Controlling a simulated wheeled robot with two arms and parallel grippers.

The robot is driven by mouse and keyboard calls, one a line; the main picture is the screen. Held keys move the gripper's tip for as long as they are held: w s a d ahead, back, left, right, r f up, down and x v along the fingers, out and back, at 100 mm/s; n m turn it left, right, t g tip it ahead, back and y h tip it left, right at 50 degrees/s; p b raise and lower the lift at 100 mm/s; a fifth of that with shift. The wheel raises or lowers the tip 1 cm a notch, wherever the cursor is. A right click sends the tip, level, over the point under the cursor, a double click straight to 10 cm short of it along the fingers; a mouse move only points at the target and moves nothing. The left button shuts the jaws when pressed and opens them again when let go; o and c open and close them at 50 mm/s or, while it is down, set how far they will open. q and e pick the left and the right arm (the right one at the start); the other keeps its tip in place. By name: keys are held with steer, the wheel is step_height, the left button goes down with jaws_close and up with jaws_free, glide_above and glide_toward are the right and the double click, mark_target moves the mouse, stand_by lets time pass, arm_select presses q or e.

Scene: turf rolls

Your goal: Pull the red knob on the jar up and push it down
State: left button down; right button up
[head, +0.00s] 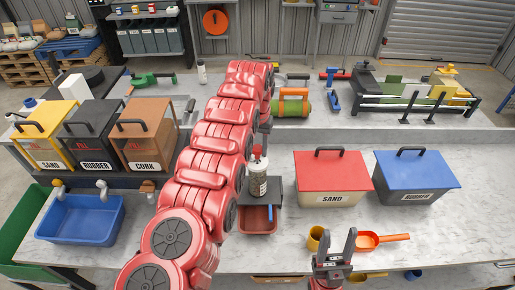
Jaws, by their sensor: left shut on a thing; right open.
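The jar (258,182), with a white lid and a label, stands upright on a dark stand near the middle of the bench. Its red knob (256,151) shows only as a small spot at the top. My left gripper (262,147) comes down from above, mostly hidden behind my red arm, and is shut on the knob. I cannot tell how far the knob is raised. My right gripper (336,243) is open and empty at the front of the bench, to the right of the jar.
A red tray (258,226) sits in front of the jar. A red sand box (331,180) and a blue rubber box (415,175) stand to the right. A yellow cup (315,239) and an orange scoop (382,240) lie near my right gripper. A blue bin (80,219) is at left.

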mark_target(258, 146)
arm_select(q)
step_height(258, 146, up, 4)
steer(key=shift+f, duration=0.25)
steer(key=shift+r+p, duration=0.95)
steer(key=shift+w+f, duration=0.1)
steer(key=shift+w, duration=0.05)
steer(key=c, duration=0.9)
jaws_free()
steer(key=o, duration=0.4)
steer(key=shift+s, duration=0.2)
steer(key=shift+o, duration=0.2)
steer(key=shift+w, duration=0.1)
